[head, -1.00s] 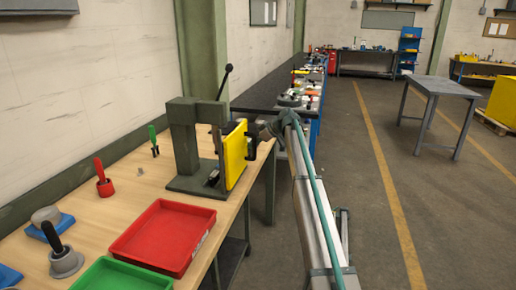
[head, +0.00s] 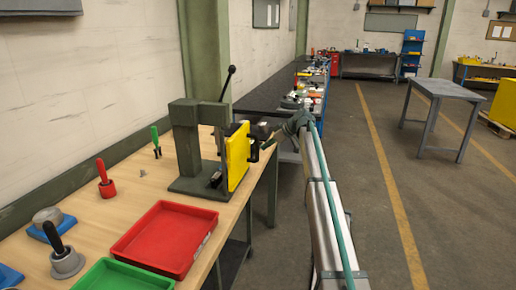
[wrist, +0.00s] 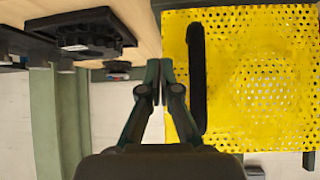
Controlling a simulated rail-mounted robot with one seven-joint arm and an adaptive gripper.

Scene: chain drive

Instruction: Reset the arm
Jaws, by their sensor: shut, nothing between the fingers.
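My gripper (wrist: 160,75) is shut and empty in the wrist view, its fingertips together. Just right of them is a yellow perforated panel (wrist: 260,70) with a long black handle (wrist: 197,80). The fingers look apart from the handle in the picture, but I cannot tell the depth gap. In the head view the yellow panel (head: 237,157) stands upright at the front of a dark green press (head: 187,145) with a raised black lever (head: 226,83). My arm reaches in from the lower right, its end beside the panel; the fingertips are hard to make out there.
The wooden bench (head: 112,213) holds a red tray (head: 165,238), a green tray (head: 122,275), a red-handled tool (head: 105,182) and a green-handled tool (head: 155,140). Another bench with parts runs behind. A grey table (head: 445,90) stands right; the floor between is clear.

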